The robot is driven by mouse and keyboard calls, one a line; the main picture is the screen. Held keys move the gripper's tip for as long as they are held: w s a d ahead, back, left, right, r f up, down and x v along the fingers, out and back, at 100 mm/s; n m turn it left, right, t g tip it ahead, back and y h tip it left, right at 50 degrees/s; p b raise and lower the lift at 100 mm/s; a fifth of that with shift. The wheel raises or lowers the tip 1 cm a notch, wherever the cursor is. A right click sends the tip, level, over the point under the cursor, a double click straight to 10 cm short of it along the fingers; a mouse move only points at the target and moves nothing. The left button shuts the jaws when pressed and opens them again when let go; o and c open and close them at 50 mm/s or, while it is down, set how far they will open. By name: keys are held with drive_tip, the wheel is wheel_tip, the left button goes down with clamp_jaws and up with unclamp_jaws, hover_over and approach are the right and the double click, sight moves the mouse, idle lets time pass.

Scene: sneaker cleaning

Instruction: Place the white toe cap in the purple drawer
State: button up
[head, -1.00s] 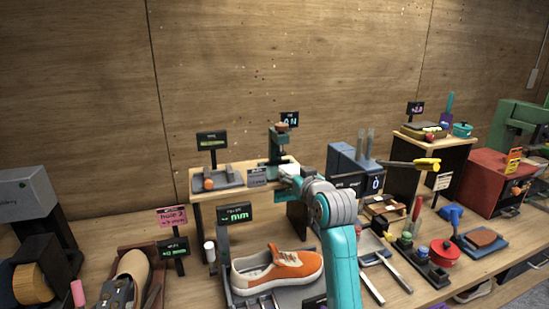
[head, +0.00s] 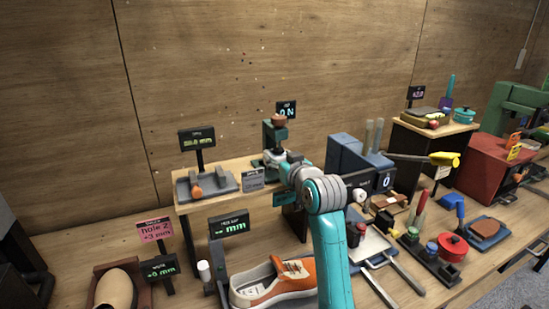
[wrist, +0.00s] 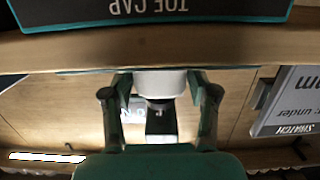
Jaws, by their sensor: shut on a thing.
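A white piece (wrist: 160,82), which looks like the white toe cap, sits between the two fingers of my gripper (wrist: 161,92) in the wrist view, with a finger on each side. The gripper is shut on it. In the head view my gripper (head: 276,160) is at the green press-like stand (head: 275,135) on the raised wooden shelf. The white piece is small and partly hidden there. A dark "TOE CAP" sign (wrist: 150,10) appears upside down in the wrist view. I cannot make out a purple drawer in either view.
The raised shelf (head: 225,201) holds a grey tray (head: 218,188) near my gripper. A blue-grey box with levers (head: 347,156) stands to its right. An orange and white sneaker (head: 300,275) lies below. Red and green machines stand at the far right.

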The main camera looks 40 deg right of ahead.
drive_tip(key=o, duration=1.4)
drive_tip(key=shift+f, duration=0.6)
drive_tip(key=shift+r, duration=0.15)
